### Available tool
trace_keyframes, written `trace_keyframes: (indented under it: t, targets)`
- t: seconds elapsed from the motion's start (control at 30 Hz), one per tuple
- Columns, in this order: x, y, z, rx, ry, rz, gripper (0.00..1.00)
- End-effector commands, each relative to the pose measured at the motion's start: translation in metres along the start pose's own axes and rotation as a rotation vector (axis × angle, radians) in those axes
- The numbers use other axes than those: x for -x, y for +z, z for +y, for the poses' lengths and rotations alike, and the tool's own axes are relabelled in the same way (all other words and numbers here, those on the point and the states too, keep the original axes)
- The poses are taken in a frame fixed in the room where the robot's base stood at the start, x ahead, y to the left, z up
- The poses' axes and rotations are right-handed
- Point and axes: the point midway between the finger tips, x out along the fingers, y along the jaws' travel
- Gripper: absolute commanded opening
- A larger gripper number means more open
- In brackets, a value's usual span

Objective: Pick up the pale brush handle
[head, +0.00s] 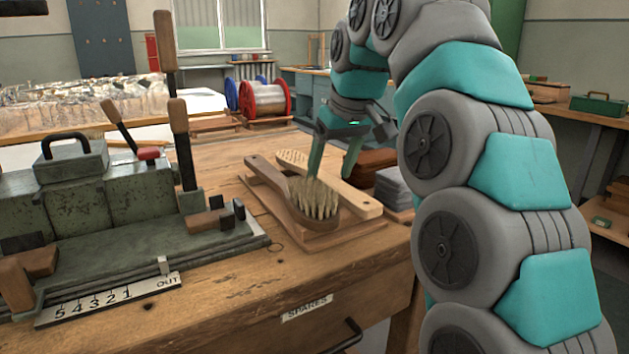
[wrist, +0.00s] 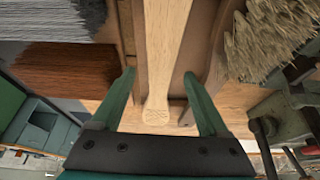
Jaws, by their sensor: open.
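The pale brush handle (head: 357,200) lies on a low wooden tray (head: 322,241) on the bench. My gripper (head: 335,172) is open and empty, pointing down over the handle. In the wrist view its two fingers (wrist: 157,78) stand one on each side of the handle, with a gap on both sides. I cannot tell how far the tips are above the tray.
A darker brush with upright bristles (head: 314,197) lies on the tray, left of the handle, close to one finger. Brown (head: 372,163) and grey (head: 392,187) bristle bundles stand to the right. A green metal fixture (head: 110,205) with levers fills the left.

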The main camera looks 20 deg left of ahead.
Motion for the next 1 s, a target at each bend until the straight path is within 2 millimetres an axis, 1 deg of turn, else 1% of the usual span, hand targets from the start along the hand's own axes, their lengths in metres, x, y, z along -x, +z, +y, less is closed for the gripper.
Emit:
trace_keyframes:
  t: [0.1, 0.3, 0.33, 1.0]
  targets:
    - [-0.0062, -0.0004, -0.0002, 0.001, 0.001, 0.001, 0.78]
    - [-0.0064, -0.0006, -0.0002, 0.001, 0.001, 0.001, 0.78]
    - [-0.0064, -0.0006, -0.0002, 0.001, 0.001, 0.001, 0.75]
    - [-0.0064, -0.0004, -0.0002, 0.001, 0.001, 0.001, 0.0]
